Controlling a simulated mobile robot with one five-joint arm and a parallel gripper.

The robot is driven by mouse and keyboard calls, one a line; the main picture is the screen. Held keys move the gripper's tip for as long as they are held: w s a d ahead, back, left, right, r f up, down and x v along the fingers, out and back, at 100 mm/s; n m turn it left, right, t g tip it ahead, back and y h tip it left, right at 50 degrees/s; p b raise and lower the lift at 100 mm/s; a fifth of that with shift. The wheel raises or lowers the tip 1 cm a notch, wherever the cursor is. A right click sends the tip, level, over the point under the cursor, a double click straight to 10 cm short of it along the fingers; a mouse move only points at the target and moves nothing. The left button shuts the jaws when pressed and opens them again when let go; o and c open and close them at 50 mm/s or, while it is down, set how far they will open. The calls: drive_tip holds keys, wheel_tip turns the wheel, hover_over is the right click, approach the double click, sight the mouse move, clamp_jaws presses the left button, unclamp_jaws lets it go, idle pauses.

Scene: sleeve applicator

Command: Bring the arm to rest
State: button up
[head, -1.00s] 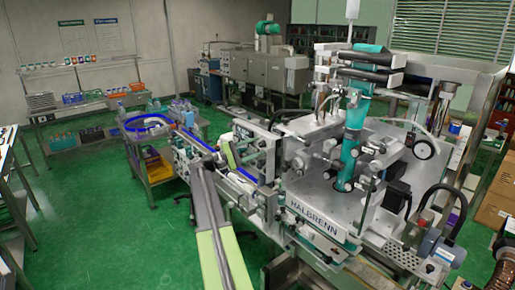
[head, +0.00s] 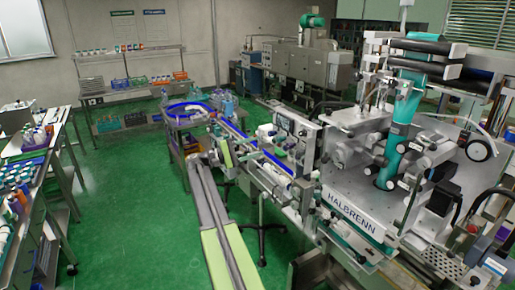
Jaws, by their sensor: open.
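My arm, grey with pale green panels, stretches from the bottom middle of the head view up and away from me. My gripper (head: 226,151) is at its far end, small in the picture, and open. I see nothing held in it. It appears in front of the conveyor side of the sleeve applicator (head: 345,207). I cannot tell the gap between them. The fingertips are too small to make out clearly.
A feed table with a blue-rimmed round tray (head: 188,109) stands behind my gripper. A bench (head: 52,185) with bottles and bins runs along the left. A shelf rack (head: 130,70) stands at the back wall. Green floor (head: 125,215) is open between the bench and my arm.

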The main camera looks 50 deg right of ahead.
drive_tip(key=w+a+f+n+t+h+b, duration=0.1)
drive_tip(key=w+a+f+n+t+b, duration=0.1)
drive_tip(key=w+a+f+b, duration=0.5)
drive_tip(key=s+a+f+n+t+y+b, duration=0.3)
drive_tip(key=a+f+t+y, duration=0.3)
drive_tip(key=a+f, duration=1.4)
drive_tip(key=s+a+f+m+t+y, duration=0.1)
drive_tip(key=s+a+f+y, duration=0.1)
drive_tip(key=a, duration=0.7)
drive_tip(key=s+a+f+m+t+y+b, duration=0.1)
drive_tip(key=a+f+y, duration=0.4)
drive_tip(key=a, duration=0.5)
drive_tip(key=s+a+f+m+t+y, duration=0.1)
drive_tip(key=s+a+f+y, duration=0.3)
drive_tip(key=a, duration=0.5)
wheel_tip(320, 180, down, 2)
drive_tip(key=shift+a+f+t+b, duration=0.1)
drive_tip(key=shift+a+t+b, duration=0.2)
drive_tip(key=shift+t, duration=0.4)
drive_tip(key=shift+d, duration=0.1)
drive_tip(key=shift+c, duration=1)
drive_tip(key=shift+d, duration=0.1)
